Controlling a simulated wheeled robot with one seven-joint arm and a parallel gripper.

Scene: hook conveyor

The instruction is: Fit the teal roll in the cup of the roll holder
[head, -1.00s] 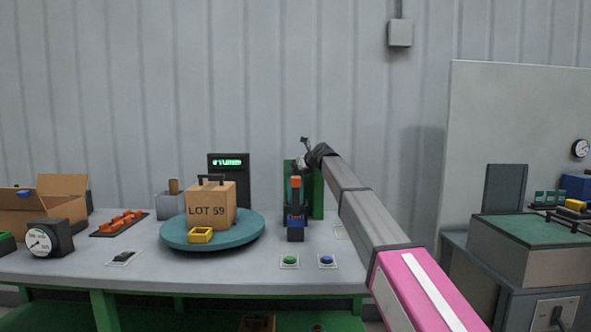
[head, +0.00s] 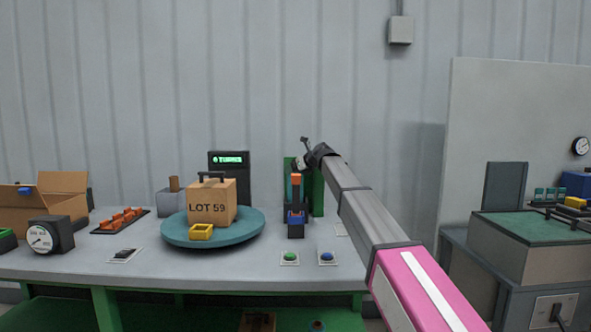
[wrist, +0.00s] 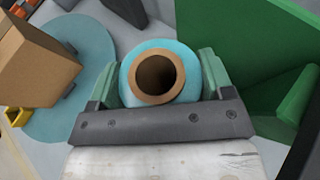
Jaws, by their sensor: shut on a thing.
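The teal roll (wrist: 184,61) is in my gripper (wrist: 158,78). In the wrist view its brown core end faces the camera, and the fingers press on its left and right sides. In the head view my gripper (head: 303,160) is small and dark, in front of the upright green panel (head: 318,190) at the back of the bench.
A teal turntable (head: 250,233) left of my gripper bears a LOT 59 box (head: 211,208) and a yellow bin (head: 201,232). A dark post with blue and orange parts (head: 296,215) stands close by the green panel. Green (head: 289,257) and blue (head: 327,257) buttons lie in front.

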